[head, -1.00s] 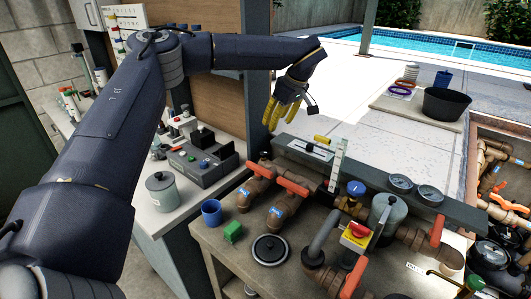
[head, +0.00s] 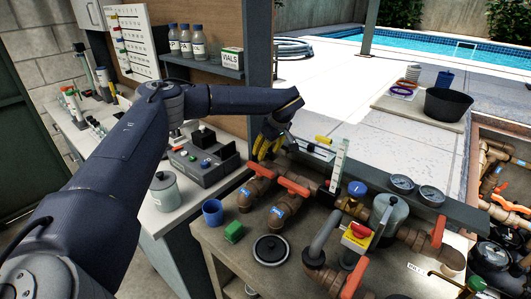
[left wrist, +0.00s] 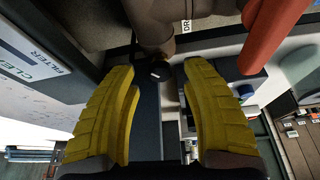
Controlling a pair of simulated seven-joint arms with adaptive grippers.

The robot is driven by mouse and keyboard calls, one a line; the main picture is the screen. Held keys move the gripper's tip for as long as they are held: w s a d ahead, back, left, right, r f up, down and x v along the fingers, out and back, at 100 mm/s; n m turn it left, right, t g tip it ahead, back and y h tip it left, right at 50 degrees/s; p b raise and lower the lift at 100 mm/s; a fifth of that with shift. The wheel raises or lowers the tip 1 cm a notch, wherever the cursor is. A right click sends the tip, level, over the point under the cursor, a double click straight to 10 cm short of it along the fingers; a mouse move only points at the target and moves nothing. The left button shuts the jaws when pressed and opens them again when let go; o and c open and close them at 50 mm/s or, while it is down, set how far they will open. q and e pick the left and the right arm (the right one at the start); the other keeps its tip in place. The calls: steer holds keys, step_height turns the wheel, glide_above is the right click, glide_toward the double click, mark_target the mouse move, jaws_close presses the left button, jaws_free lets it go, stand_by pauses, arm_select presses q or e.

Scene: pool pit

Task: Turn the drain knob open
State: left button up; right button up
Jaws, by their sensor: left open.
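My left gripper (head: 266,153) is open, its yellow fingers (left wrist: 152,110) pointing down at the back-left end of the brown pipes. In the left wrist view a small dark round knob (left wrist: 160,72) sits between and beyond the fingertips, at the end of a brown pipe (left wrist: 152,25). A partly cut-off label starting "DR" (left wrist: 186,26) is beside that pipe. I cannot tell whether the fingers touch the knob. In the head view the gripper hides that spot. My right gripper is not in view.
Orange valve handles (head: 254,168) and (head: 293,186) stand close to the gripper; one (left wrist: 270,35) looms at right in the wrist view. A grey control box (head: 203,165) stands left.

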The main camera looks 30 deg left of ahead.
arm_select(q)
steer(key=shift+a+f, duration=0.25)
steer(key=shift+f, duration=0.3)
steer(key=shift+c, duration=0.2)
